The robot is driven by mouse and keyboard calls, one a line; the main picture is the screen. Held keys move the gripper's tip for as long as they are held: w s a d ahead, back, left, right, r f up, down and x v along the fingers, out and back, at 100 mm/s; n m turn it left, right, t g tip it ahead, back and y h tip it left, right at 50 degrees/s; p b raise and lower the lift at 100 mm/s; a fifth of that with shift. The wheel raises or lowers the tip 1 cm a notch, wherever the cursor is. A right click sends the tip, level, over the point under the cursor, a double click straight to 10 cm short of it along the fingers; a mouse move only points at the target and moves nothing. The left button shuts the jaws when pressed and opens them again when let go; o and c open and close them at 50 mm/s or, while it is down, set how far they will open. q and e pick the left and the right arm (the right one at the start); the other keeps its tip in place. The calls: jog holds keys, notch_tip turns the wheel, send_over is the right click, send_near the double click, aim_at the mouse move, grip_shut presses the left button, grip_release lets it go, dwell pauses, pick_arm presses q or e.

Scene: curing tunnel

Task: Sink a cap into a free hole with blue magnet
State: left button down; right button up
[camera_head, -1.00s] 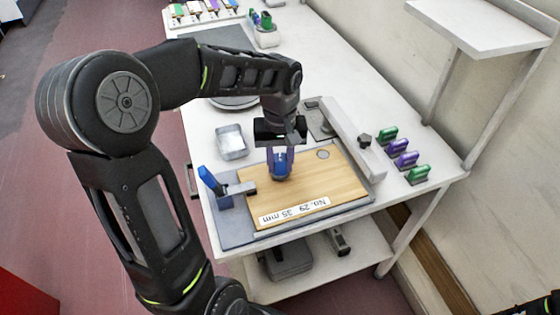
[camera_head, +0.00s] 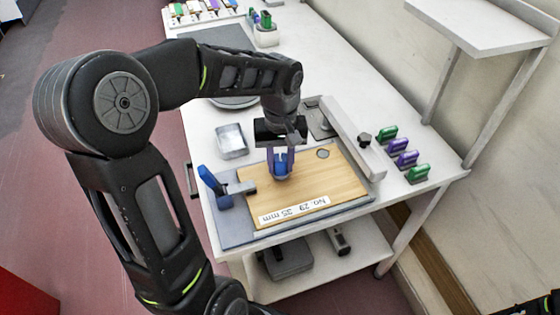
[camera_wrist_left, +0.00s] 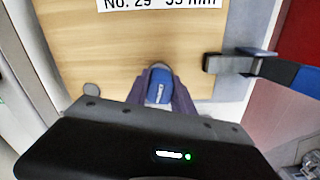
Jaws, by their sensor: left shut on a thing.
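The magnet's lower end is at or just above the board; contact is hard to tell. A grey rim shows just beyond the magnet in the wrist view; whether it is a cap or a hole edge is unclear. A round grey spot (camera_head: 323,154), a cap or a hole, lies in the board's far corner, also seen in the wrist view (camera_wrist_left: 91,89). My right gripper is out of view.
A blue-handled clamp (camera_head: 213,184) holds the board's left side. A metal tray (camera_head: 231,140) stands behind it. A grey rail (camera_head: 350,142) runs along the right. Green and purple handled blocks (camera_head: 404,159) stand farther right. A label (camera_head: 294,210) lies on the board's front.

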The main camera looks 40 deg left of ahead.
pick_arm(q)
jog(key=shift+r+p, duration=2.65)
jog(key=shift+r, duration=0.85)
